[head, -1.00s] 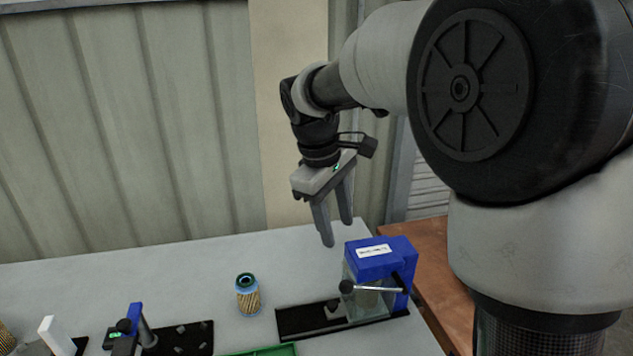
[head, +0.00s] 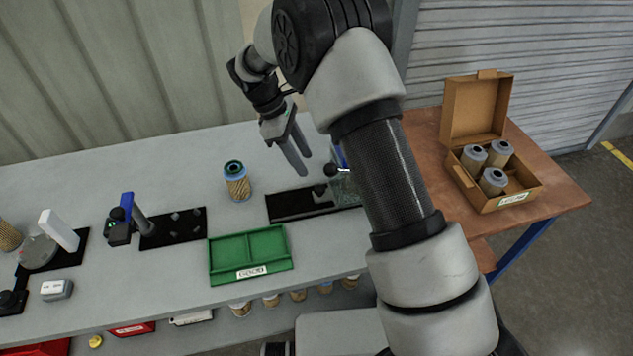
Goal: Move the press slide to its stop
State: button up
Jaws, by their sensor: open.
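The press stands at the right end of the bench, largely hidden behind my arm. Its black base plate (head: 288,206) shows, with a small dark block (head: 320,192) on it that may be the slide. A lever with a black knob (head: 331,170) and a sliver of the blue head (head: 339,154) show beside my arm. My gripper (head: 304,166) is open and empty, fingers pointing down, above the bench just behind and left of the knob. No contact with the press is visible. The slide's stop cannot be made out.
A cartridge (head: 236,181) stands left of the press. A green tray (head: 282,264) lies in front. A black fixture with a post (head: 173,240) and a white-handled device (head: 60,231) stand further left. A cardboard box (head: 522,194) with grey cartridges sits on the brown table (head: 560,190).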

aim_at(319, 188)
jog(key=x, duration=1)
jog(key=shift+a, duration=0.1)
jog(key=shift+c, duration=0.3)
grip_shut()
